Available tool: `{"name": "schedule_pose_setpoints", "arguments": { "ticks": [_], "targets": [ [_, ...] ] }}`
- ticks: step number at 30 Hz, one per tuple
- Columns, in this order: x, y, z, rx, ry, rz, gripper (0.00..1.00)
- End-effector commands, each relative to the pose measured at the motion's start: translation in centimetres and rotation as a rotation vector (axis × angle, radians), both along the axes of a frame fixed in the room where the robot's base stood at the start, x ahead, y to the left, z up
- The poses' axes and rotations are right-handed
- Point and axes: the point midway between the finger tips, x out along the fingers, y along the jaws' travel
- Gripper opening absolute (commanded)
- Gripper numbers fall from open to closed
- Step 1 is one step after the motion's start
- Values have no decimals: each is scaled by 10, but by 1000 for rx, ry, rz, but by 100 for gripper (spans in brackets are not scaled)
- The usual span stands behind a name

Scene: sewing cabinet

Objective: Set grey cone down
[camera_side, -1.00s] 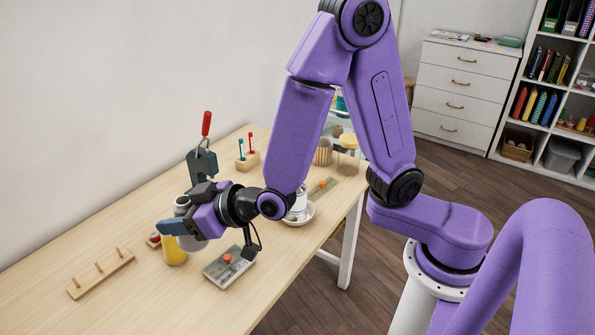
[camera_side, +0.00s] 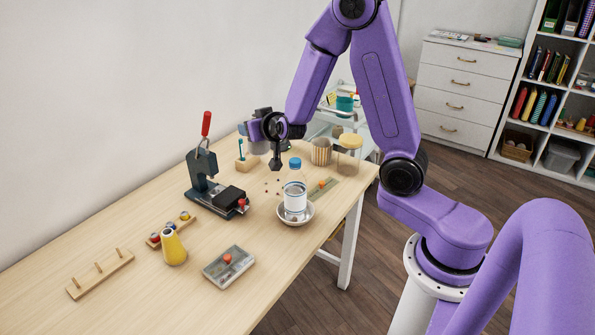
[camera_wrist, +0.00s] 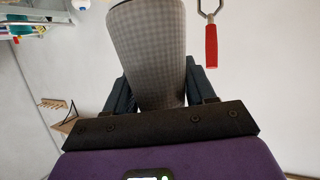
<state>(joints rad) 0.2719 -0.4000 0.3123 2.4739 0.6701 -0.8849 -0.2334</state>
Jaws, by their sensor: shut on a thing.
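The grey cone is checked in light and dark grey and fills the top middle of the wrist view (camera_wrist: 150,50), between my two dark fingers. My gripper (camera_side: 253,133) is shut on it. In the side view the cone (camera_side: 258,147) shows as a small grey shape under my gripper, near the back of the table, by the small wooden stand with coloured pegs. It appears held above the table; its lower end and any contact are hard to make out. A yellow cone (camera_side: 173,248) stands at the front left.
The press with a red handle (camera_side: 203,165) stands left of my gripper. A bottle (camera_side: 295,190) in a white bowl (camera_side: 309,218), a striped cup (camera_side: 321,151) and a lidded jar (camera_side: 348,160) are to the right. Small dark pieces (camera_side: 272,184) lie nearby. A peg rack (camera_side: 100,274) is front left.

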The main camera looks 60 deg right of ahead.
Motion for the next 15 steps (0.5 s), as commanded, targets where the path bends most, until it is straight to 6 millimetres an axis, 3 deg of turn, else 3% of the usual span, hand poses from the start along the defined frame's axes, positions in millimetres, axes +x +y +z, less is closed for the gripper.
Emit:
{"name": "schedule_pose_setpoints", "arguments": {
  "ticks": [1,6,9,15],
  "targets": [
    [-3,-28,0,0,-1,-57,23],
    [-18,-102,0,0,-1,-213,23],
    [-29,-136,0,0,0,-287,23],
    [-50,-184,0,-1,0,-391,23]
  ]
}}
